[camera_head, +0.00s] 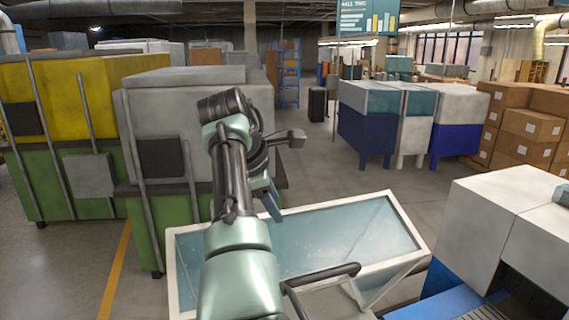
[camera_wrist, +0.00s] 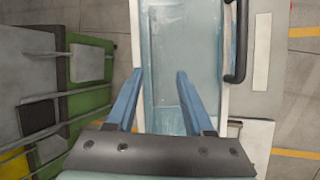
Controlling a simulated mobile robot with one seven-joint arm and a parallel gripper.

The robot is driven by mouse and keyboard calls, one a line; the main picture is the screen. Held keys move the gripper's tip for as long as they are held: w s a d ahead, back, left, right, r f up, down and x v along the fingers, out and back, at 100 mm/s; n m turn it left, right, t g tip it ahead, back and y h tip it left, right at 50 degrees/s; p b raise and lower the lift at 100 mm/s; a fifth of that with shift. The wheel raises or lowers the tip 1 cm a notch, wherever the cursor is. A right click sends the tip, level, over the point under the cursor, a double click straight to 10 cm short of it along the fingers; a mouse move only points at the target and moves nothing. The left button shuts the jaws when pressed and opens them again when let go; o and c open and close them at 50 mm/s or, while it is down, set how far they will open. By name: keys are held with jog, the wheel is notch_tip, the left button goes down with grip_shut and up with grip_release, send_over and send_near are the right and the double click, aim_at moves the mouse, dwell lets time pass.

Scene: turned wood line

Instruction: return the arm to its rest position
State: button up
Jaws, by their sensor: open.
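My arm reaches forward and up from the bottom of the head view, bent at the elbow. My gripper (camera_head: 270,206) hangs above the left part of a glass-topped, white-framed case, and only part of one blue finger shows there. In the wrist view my gripper (camera_wrist: 158,88) has its two blue fingers spread apart with nothing between them. The glass top (camera_wrist: 180,45) lies below the fingers; I cannot tell the exact gap.
The white-framed case (camera_head: 421,243) has a dark handle (camera_head: 325,274) on its near side. Green-and-grey machines (camera_head: 150,225) stand close on the left. A white-and-blue machine (camera_head: 490,225) stands at right. Cardboard boxes (camera_head: 530,125) are stacked behind it. Open floor (camera_head: 350,168) lies beyond the case.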

jog(key=w+a+r+m+t+y+b, duration=0.2)
jog(key=w+a+m+t, duration=0.1)
jog(key=a+m+t, duration=0.15)
jog(key=s+r+m+t+y+b, duration=0.25)
jog(key=s+r+m+t, duration=0.2)
jog(key=r+t, duration=0.3)
jog(key=s+d+r+m+t+b, duration=0.1)
jog(key=s+d+r+m+t, duration=0.1)
jog(key=s, duration=0.7)
jog(key=s+d+r+m+t+h+b, duration=0.1)
jog(key=s+r+m+t, duration=0.3)
jog(key=s, duration=0.5)
jog(key=s+d+r+m+t+b, duration=0.2)
jog(key=s+d+r+m+t, duration=0.1)
jog(key=s, duration=0.6)
notch_tip(320, 180, up, 2)
jog(key=shift+s+d+r+m+t, duration=0.2)
jog(key=shift+s+m+t, duration=0.2)
jog(key=shift+m+t, duration=0.15)
jog(key=shift+f+b, duration=0.1)
jog(key=shift+b, duration=0.2)
